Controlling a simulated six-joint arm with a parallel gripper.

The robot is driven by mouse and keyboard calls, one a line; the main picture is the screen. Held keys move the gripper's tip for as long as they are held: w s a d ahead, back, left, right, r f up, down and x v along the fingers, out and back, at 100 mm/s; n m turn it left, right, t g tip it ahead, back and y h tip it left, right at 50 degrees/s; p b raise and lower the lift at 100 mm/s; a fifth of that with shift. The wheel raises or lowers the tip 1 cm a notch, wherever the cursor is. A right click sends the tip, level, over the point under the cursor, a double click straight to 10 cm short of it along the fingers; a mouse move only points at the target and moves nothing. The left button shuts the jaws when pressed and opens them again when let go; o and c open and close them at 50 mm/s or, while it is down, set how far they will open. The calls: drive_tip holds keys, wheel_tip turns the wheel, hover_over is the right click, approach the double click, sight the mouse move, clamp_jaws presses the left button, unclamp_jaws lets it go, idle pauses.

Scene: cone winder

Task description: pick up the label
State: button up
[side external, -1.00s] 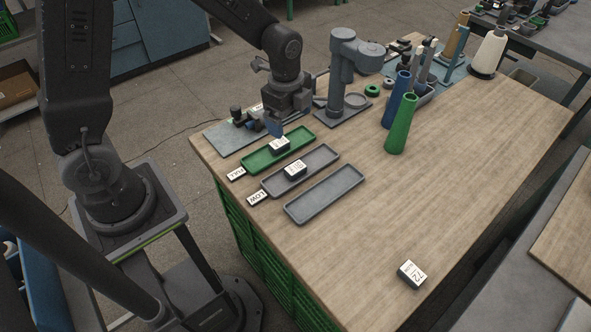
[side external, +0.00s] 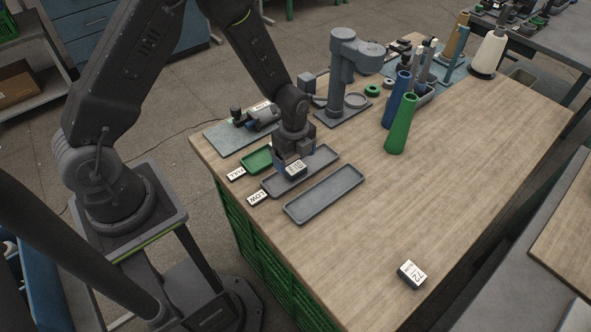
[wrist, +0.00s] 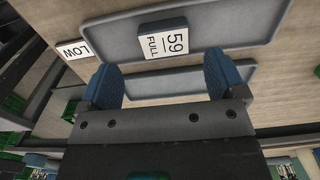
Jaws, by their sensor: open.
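A label block with a white printed face (side external: 296,169) lies in the middle grey tray (side external: 325,154) in the side view. In the wrist view the label (wrist: 163,44) reads 59 FULL, and it lies in a grey tray (wrist: 235,22). My gripper (side external: 288,167) is low over this tray, right by the block. In the wrist view my gripper (wrist: 162,66) has its two blue fingers apart with nothing between them. The label is just beyond the fingertips, roughly centred between them. Another label block (side external: 411,273) reading 72 lies alone on the table at the front right.
A green tray (side external: 257,160) is partly hidden behind my gripper. An empty grey tray (side external: 324,194) lies in front. A LOW card (side external: 257,197) and a FULL card (side external: 236,174) sit at tray ends. A green cone (side external: 402,125) stands right; the table's right front is mostly clear.

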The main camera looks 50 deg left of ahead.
sight(295, 168)
drive_tip(key=f, duration=0.4)
drive_tip(key=shift+w+f, duration=0.3)
drive_tip(key=c, duration=1)
drive_tip(key=shift+r, duration=0.1)
